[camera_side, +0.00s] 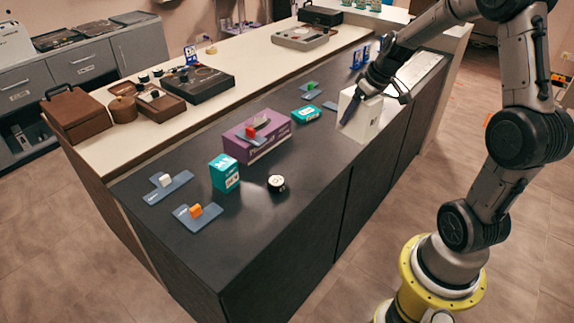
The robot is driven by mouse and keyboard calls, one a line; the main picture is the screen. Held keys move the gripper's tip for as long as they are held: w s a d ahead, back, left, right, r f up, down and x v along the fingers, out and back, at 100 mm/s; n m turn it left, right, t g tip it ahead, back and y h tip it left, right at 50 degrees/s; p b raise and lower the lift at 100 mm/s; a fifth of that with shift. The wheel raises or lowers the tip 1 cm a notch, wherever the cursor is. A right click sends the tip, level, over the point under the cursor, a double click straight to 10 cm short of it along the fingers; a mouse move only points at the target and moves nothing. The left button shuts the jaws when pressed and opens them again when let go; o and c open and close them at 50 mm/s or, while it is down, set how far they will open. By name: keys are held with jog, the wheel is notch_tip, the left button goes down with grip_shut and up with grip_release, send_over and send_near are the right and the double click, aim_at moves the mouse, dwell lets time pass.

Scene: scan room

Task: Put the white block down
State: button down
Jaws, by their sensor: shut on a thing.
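The large white block (367,121) is at the right part of the dark counter (300,200), near its front edge. My gripper (377,102) reaches down from above and is shut on this block, with one dark finger across its left side and the other at its right. The block looks upright. I cannot tell whether its base touches the counter. A much smaller white block (166,180) sits on a blue-grey plate (178,186) at the left end, away from my gripper.
A purple box (262,142) carries a plate with a red block (251,134). Teal boxes (224,173) (307,114), a round black-and-white item (276,183) and an orange block (196,211) on a plate stand leftward.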

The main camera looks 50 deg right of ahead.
jog(key=shift+s+a+f, duration=0.15)
jog(key=shift+s+a, duration=0.1)
jog(key=shift+a, duration=0.05)
jog(key=s+a+n+y, duration=0.1)
jog(key=a+n, duration=0.3)
jog(key=a, duration=0.8)
jog(key=s+a+n+g+y, duration=0.1)
jog(key=a+n+y, duration=0.15)
jog(key=a, duration=0.85)
jog(key=s+a+n+y, duration=0.15)
jog(key=a+n, duration=0.35)
jog(key=a, duration=0.7)
jog(key=shift+m+h, duration=0.25)
jog(key=shift+h, duration=0.25)
jog(key=w+a+f, duration=0.1)
jog(key=w+f, duration=0.2)
jog(key=w, duration=0.1)
jog(key=w+a+f, duration=0.2)
jog(key=w+f, duration=0.1)
jog(key=w, duration=0.1)
jog(key=w+a+f, duration=0.1)
jog(key=w+f, duration=0.2)
jog(key=w, duration=0.1)
jog(key=shift+w+a, duration=0.3)
jog(key=shift+a, duration=0.1)
jog(key=shift+w+f, duration=0.1)
jog(key=shift+f, duration=1.45)
jog(key=shift+f, duration=0.1)
